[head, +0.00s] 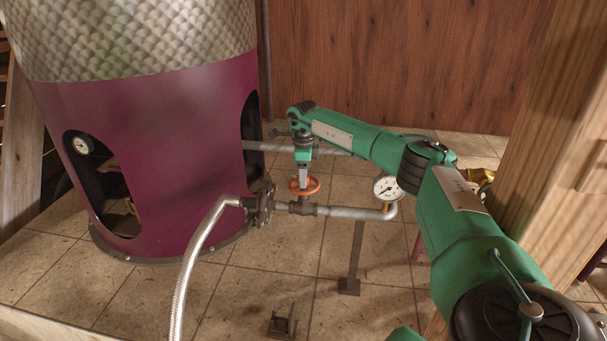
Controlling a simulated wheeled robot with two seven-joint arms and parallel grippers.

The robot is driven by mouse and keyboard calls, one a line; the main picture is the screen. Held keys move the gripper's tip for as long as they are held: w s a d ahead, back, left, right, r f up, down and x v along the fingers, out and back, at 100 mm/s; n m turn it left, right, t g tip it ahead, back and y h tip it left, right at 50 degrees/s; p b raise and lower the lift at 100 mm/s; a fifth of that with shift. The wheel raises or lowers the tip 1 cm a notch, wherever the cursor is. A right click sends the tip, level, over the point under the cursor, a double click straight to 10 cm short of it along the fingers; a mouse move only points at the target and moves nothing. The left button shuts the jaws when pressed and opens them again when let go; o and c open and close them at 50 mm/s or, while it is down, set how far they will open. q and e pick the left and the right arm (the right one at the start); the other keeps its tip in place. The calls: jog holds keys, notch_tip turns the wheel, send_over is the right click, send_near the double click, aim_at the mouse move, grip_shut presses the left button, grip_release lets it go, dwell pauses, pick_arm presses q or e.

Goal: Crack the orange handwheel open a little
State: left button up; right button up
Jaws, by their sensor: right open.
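The orange handwheel (310,188) sits on top of a valve on a grey pipe (349,212) in the middle of the head view. My right gripper (303,181) points straight down over it, at the end of my green right arm. It is open, and its fingers reach down to the wheel and cover part of its left and middle. I cannot tell whether the fingers touch the wheel. My left gripper is not in view.
The purple still body (165,150) stands at left. A braided hose (198,262) runs from the pipe flange to the front. A pressure gauge (387,188) is right of the wheel. A wooden post (560,120) stands at right.

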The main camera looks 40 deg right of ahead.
jog(key=shift+r, duration=0.1)
notch_tip(320, 180, up, 14)
jog(key=b, duration=0.3)
jog(key=shift+f, duration=0.2)
dwell(1.2)
